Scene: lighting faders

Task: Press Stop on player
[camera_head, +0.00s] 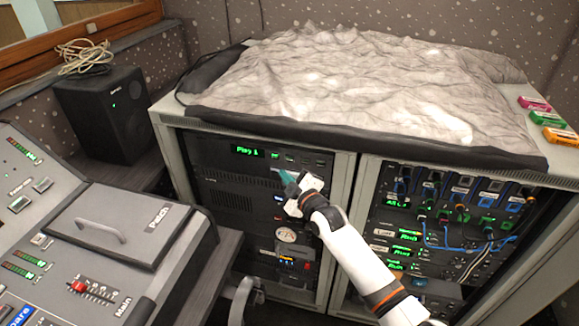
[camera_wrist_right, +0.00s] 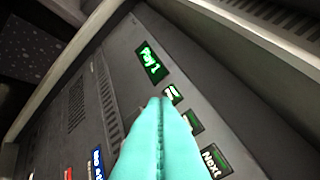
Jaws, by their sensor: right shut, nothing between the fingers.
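The player (camera_head: 215,155) is a dark unit at the top of the left rack. Its green display (camera_head: 250,151) reads "Play 1" and also shows in the right wrist view (camera_wrist_right: 150,61). A row of small buttons with green marks runs right of the display. My right gripper (camera_head: 282,175) has teal fingers, shut and empty, just in front of the player below this row. In the right wrist view its fingertips (camera_wrist_right: 160,101) are beside the button nearest the display (camera_wrist_right: 172,95). That label is too small to read; contact cannot be told. A farther button (camera_wrist_right: 214,160) reads "Next". The left gripper is not in view.
A crumpled grey sheet (camera_head: 330,85) covers the rack top. The right rack (camera_head: 440,210) holds cabled units. A mixing console (camera_head: 60,240) stands at the left, with a black speaker (camera_head: 105,115) behind it. Three coloured boxes (camera_head: 547,118) lie at the right.

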